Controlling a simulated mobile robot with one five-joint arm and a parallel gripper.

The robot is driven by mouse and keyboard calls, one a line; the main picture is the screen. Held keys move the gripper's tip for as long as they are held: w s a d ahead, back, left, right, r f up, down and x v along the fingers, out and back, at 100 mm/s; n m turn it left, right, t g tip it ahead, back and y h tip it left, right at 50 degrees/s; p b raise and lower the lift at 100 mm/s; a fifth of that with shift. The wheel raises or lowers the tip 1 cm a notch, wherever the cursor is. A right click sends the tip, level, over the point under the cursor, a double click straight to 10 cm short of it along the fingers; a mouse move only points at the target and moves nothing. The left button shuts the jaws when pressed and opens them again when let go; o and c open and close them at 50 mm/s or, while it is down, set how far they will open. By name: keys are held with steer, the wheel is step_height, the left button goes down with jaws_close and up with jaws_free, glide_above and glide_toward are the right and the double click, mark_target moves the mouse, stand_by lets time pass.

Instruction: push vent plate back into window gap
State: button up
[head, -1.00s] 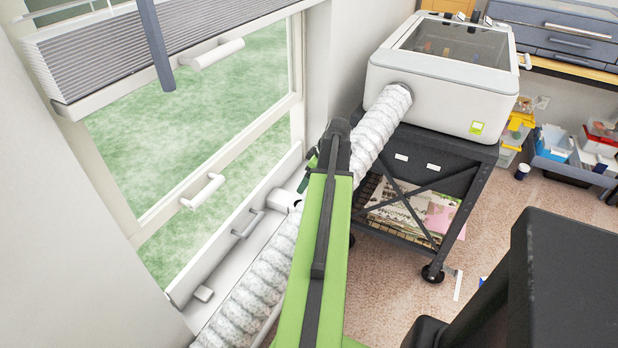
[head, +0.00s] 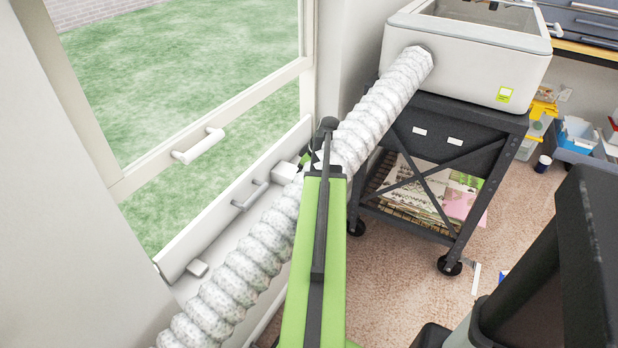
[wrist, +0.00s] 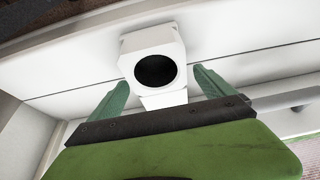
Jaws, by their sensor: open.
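The vent plate (head: 215,223) is a long white panel along the bottom of the window, with a grey handle (head: 250,195) on its room side. Green lawn shows between it and the sash above. A white block-shaped port (head: 286,172) sits near its far end. In the wrist view the port (wrist: 152,45) has a round dark hole facing me, and white panel (wrist: 235,60) spreads behind it. My gripper (head: 308,162) is at the port, partly hidden by my arm. In the wrist view its green fingers (wrist: 160,92) are apart, one on each side of the port's lower part; contact cannot be told.
A ribbed white hose (head: 255,250) runs from the white machine (head: 470,60) down past my arm to the lower left. The machine stands on a black wheeled cart (head: 455,140). The window sash has a white handle (head: 198,147). Carpet (head: 400,280) is open right of my arm.

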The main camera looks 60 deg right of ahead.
steer(key=shift+w+f, duration=0.25)
steer(key=shift+f, duration=0.3)
steer(key=shift+r, duration=0.1)
jaws_close()
jaws_free()
steer(key=shift+r, duration=0.1)
